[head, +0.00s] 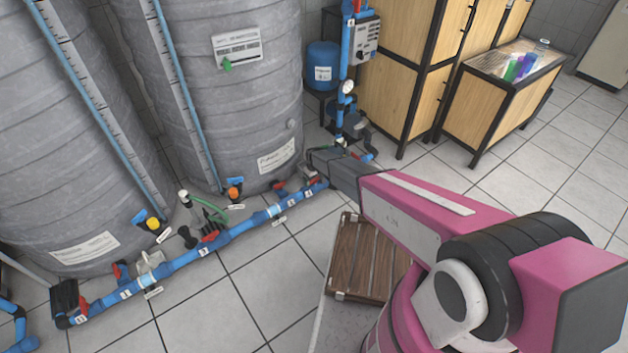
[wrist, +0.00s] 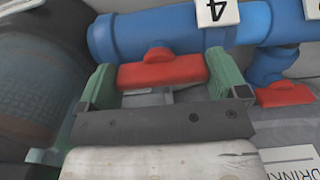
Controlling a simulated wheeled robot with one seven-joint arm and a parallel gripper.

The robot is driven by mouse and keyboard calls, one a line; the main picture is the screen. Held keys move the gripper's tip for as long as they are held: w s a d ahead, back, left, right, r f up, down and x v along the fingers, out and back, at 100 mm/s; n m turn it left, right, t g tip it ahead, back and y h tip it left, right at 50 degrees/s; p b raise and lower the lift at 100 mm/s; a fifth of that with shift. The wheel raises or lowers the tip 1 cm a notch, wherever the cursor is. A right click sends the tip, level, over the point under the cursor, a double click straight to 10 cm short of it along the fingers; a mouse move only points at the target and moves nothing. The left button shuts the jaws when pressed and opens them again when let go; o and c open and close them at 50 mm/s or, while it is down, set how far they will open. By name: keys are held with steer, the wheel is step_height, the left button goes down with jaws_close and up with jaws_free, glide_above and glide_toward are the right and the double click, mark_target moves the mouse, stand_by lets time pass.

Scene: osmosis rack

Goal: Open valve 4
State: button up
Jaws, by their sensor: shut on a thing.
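In the wrist view the red handle of valve 4 (wrist: 162,70) sits against a blue pipe (wrist: 145,33), under a white label with "4" (wrist: 217,11). The handle's long side runs roughly along the pipe in this picture. My gripper (wrist: 163,76) has one green finger at each end of the handle and is shut on it. In the head view my gripper (head: 322,162) reaches down to the right end of the blue pipe run. It and my arm hide much of valve 4 there.
A second red handle (wrist: 284,95) sits close to the right of my gripper. Large grey tanks (head: 225,90) stand behind the pipe run (head: 215,241). A wooden slatted crate (head: 365,260) is below my arm. Wooden cabinets (head: 405,75) stand at the back; the floor (head: 235,310) in front is clear.

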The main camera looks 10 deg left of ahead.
steer(key=o, duration=0.6)
steer(key=shift+r, duration=0.1)
step_height(320, 180, up, 11)
stand_by(0.4)
steer(key=s+d+r+m, duration=0.2)
steer(key=s+d+r, duration=0.2)
steer(key=d+r, duration=0.7)
steer(key=s+d+r+m, duration=0.35)
steer(key=d+r, duration=0.45)
steer(key=d, duration=0.6)
steer(key=s+d+r+m, duration=0.4)
steer(key=s+d+r, duration=1)
steer(key=s+d, duration=0.3)
steer(key=d, duration=0.2)
steer(key=shift+s+d+r, duration=0.25)
steer(key=shift+d+r, duration=0.05)
steer(key=shift+r, duration=0.1)
